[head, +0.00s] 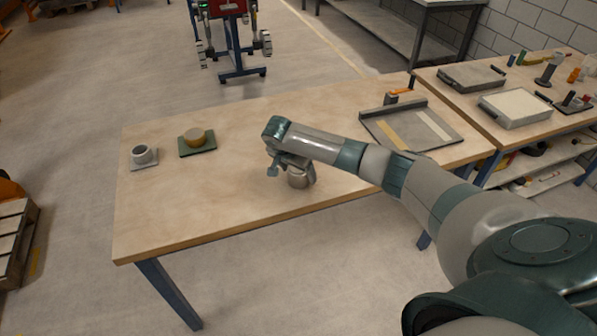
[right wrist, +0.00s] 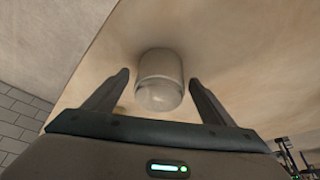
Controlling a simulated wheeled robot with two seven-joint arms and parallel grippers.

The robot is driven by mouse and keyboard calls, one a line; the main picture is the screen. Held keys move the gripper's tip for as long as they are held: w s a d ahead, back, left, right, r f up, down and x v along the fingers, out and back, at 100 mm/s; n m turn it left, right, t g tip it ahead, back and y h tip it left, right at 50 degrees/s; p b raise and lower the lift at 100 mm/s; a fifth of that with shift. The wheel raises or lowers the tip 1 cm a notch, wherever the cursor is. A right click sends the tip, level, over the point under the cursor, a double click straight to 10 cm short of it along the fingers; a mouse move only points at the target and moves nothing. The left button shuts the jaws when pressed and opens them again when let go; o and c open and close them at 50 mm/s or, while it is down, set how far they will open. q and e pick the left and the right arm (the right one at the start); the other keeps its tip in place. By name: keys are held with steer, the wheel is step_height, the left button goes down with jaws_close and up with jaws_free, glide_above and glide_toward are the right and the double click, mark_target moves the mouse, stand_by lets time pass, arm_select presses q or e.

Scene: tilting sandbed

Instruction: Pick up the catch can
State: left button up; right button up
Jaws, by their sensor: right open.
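A metallic grey can (head: 300,180) stands on the wooden table (head: 225,205) near its front edge, just beside my right gripper (head: 284,170). I take it to be the catch can. In the right wrist view the can (right wrist: 160,80) shows as a pale cylinder with a rounded, shinier end. My right gripper (right wrist: 159,78) is open there, one finger on each side of the can, with visible gaps. In the head view the wrist and fingers hide part of the can. My left gripper is not in view.
A grey cup (head: 144,154) on a small plate and a yellowish round piece on a green plate (head: 198,147) stand at the left. A shallow tray (head: 411,126) lies at the right beyond my arm. The table's middle left is clear.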

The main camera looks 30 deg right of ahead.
steer(key=shift+d+f, duration=0.15)
steer(key=shift+f, duration=0.35)
steer(key=c, duration=1.4)
steer(key=shift+o, duration=0.2)
steer(key=shift+w+r, duration=0.1)
steer(key=shift+r, duration=0.05)
steer(key=shift+r+b, duration=0.3)
steer(key=shift+r, duration=0.2)
step_height(320, 180, up, 2)
steer(key=shift+r+b, duration=0.15)
steer(key=shift+b, duration=0.35)
steer(key=s+d+r+b, duration=0.2)
steer(key=s+d+r, duration=0.3)
steer(key=s, duration=0.5)
step_height(320, 180, up, 2)
steer(key=shift+s+r+b, duration=0.25)
steer(key=shift+s+b, duration=0.1)
